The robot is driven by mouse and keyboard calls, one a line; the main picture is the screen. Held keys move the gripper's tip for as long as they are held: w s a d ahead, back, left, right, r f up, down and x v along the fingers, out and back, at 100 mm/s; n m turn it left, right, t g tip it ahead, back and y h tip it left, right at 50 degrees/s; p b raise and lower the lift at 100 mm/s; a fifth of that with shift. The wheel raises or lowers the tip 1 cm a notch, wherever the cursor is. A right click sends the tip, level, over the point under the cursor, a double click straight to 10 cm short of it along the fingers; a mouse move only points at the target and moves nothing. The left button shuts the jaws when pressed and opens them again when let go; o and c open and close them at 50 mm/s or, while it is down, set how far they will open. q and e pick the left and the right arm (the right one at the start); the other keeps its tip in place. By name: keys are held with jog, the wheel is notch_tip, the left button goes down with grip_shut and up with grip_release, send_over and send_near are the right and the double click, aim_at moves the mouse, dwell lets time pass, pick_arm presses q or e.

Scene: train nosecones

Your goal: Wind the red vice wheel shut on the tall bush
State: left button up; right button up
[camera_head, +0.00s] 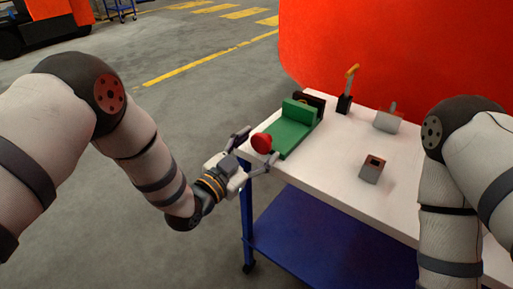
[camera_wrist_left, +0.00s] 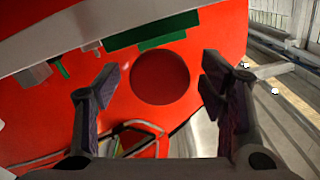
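The red vice wheel (camera_head: 262,143) sits at the near left end of the green vice (camera_head: 292,135), at the table's left edge. My left gripper (camera_head: 243,155) is open beside the wheel, its fingers spread to either side. In the left wrist view the wheel (camera_wrist_left: 160,77) is a dark red disc between the two fingertips (camera_wrist_left: 160,88), with visible gaps on both sides. Part of the green vice (camera_wrist_left: 155,33) shows above it. The far jaw is dark, with a small yellowish thing near it; I cannot tell whether that is the tall bush. My right gripper is out of view.
The white table (camera_head: 335,150) carries a grey block with a dark opening (camera_head: 371,170), a grey fixture (camera_head: 387,122) and a black stand with a yellow handle (camera_head: 346,95). A blue shelf (camera_head: 320,245) lies below. A large red body (camera_head: 400,45) rises behind.

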pick_arm(q)
jog(key=shift+a, duration=0.1)
jog(key=v, duration=1.2)
